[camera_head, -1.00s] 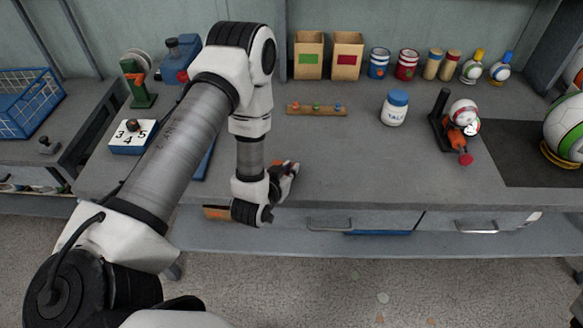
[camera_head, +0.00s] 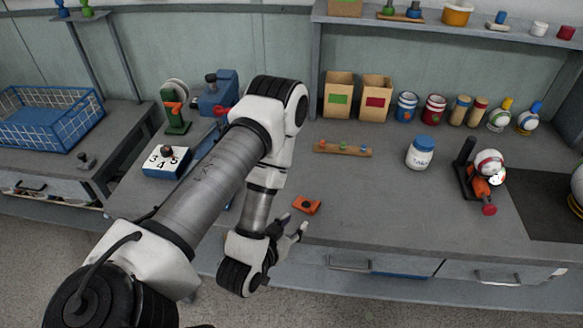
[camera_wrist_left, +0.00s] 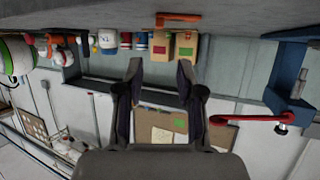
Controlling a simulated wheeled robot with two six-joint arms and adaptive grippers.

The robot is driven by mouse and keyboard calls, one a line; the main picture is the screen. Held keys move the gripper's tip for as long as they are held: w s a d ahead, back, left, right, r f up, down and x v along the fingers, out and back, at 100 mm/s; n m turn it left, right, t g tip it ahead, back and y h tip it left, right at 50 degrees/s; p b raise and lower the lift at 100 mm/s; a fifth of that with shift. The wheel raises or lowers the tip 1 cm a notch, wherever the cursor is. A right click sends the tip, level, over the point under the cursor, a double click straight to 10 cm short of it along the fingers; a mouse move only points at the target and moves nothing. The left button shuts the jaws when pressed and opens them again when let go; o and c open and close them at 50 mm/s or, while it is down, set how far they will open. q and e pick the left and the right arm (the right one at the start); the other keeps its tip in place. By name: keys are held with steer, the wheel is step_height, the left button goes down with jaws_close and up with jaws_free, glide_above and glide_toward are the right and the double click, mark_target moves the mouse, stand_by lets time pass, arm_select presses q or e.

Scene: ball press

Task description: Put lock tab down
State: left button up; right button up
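The lock tab, a small orange piece with a dark spot (camera_head: 306,205), lies on the grey bench near its front edge. The left wrist view shows an orange piece (camera_wrist_left: 178,18) on the bench surface at the top, beyond my fingers. My left gripper (camera_head: 294,224) is just in front of the tab, apart from it. In the wrist view its two fingers (camera_wrist_left: 160,75) are spread with nothing between them. My right gripper is not in view.
A blue press (camera_head: 216,98) and a number block (camera_head: 167,162) stand to the left. A wooden strip with pegs (camera_head: 342,149), a white jar (camera_head: 421,154) and an orange clamp with a ball (camera_head: 487,178) stand to the right. Bench around the tab is clear.

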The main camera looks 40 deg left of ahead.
arm_select(q)
steer(key=s+d+f+g+h, duration=0.1)
steer(key=s+d+f+g, duration=0.2)
steer(key=s+f+g, duration=0.3)
steer(key=s+d+f+m+g+h, duration=0.1)
steer(key=s+d+f+g, duration=0.2)
steer(key=s+f+g, duration=0.4)
steer(key=s, duration=0.3)
steer(key=shift+s+d, duration=0.2)
steer(key=shift+s, duration=0.1)
